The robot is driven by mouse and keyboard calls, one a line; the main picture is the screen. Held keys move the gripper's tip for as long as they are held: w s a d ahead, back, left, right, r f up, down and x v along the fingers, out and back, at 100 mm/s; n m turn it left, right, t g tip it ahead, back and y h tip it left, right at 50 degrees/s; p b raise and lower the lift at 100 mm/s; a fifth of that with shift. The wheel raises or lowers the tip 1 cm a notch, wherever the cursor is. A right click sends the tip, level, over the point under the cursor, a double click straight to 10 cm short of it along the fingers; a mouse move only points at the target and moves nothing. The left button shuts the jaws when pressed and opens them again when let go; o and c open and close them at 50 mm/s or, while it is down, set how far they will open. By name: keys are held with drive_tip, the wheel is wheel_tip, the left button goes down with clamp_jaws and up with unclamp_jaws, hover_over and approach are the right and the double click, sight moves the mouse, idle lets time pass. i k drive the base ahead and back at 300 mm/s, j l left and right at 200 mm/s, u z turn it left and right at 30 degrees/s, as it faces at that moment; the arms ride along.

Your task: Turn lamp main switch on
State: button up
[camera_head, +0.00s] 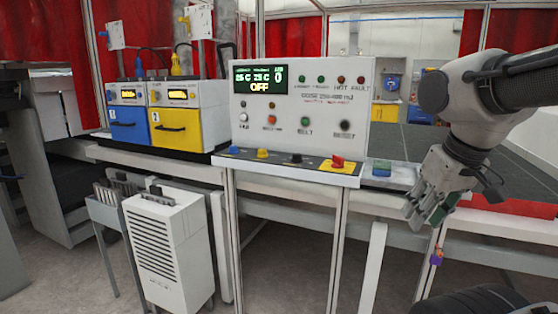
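A white control panel (318,88) stands upright in the middle of the view. It has a dark display (260,78) with green digits and yellow "OFF", rows of small lights, and several round buttons. A red knob (337,162) sits on a yellow patch on the ledge at the panel's foot. The labels are too small to tell which control is the lamp main switch. My gripper (425,212) hangs at the right, apart from the panel and lower than its ledge. A dark green piece shows at its fingers; I cannot tell whether it is held.
Blue, yellow and black controls (262,153) line the ledge left of the red knob. Blue-fronted (130,126) and yellow-fronted (176,128) units stand left. A small blue-green block (382,167) lies between panel and gripper. A white slatted unit (166,245) stands below.

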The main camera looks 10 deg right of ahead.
sight(338, 163)
drive_tip(key=i+j, duration=0.1)
drive_tip(key=i, duration=0.8)
